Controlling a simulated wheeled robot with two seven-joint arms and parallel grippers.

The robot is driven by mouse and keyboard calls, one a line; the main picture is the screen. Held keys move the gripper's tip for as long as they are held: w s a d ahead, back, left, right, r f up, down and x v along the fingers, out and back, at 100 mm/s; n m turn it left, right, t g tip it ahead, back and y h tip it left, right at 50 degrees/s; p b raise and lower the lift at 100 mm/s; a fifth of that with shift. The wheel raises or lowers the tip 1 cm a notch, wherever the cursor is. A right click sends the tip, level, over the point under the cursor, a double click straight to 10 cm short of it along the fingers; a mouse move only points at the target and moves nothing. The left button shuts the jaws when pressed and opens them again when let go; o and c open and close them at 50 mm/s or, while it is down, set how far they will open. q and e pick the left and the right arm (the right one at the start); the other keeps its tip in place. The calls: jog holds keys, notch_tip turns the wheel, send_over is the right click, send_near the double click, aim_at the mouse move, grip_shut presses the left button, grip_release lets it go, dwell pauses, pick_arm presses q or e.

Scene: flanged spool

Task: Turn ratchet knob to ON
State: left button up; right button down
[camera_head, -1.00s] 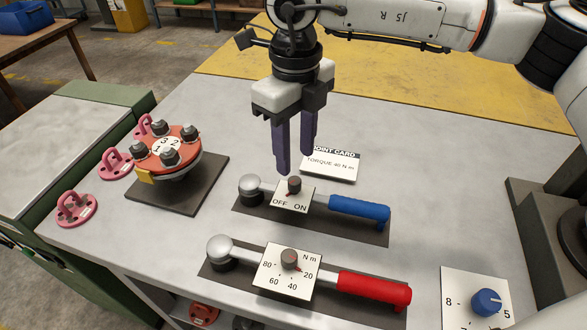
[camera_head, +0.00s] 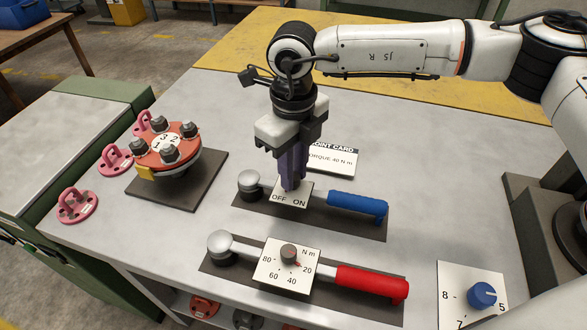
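The blue-handled ratchet wrench (camera_head: 357,204) lies on a dark mat, with a white OFF/ON plate (camera_head: 289,201) at its middle. My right gripper (camera_head: 291,187) points down over this plate, its purple fingers at the place of the small ratchet knob. The fingers hide the knob, so its pointer cannot be read. The two fingers overlap in this view, and I cannot tell whether they are closed on the knob. My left gripper is not in view.
A red-handled wrench (camera_head: 372,284) with a numbered dial lies in front. A flanged spool (camera_head: 168,149) with bolts stands left, beside pink clamps (camera_head: 77,205). A joint card (camera_head: 333,161) reads TORQUE 40 N m. A blue knob (camera_head: 482,295) sits front right.

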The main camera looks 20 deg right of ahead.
jog(key=shift+f+n+b, duration=0.2)
jog(key=shift+n+b, duration=0.85)
jog(key=shift+n, duration=0.15)
jog(key=n+b, duration=0.3)
jog(key=n, duration=0.1)
jog(key=shift+n+b, duration=0.4)
jog(key=shift+n, duration=0.7)
jog(key=n+b, duration=0.1)
jog(key=n, duration=0.1)
jog(key=shift+r+n, duration=0.1)
jog(key=shift+n, duration=0.2)
jog(key=shift+n+b, duration=0.3)
jog(key=shift+n, duration=0.3)
jog(key=shift+r+n, duration=0.1)
jog(key=shift+n, duration=0.7)
jog(key=shift+b, duration=0.3)
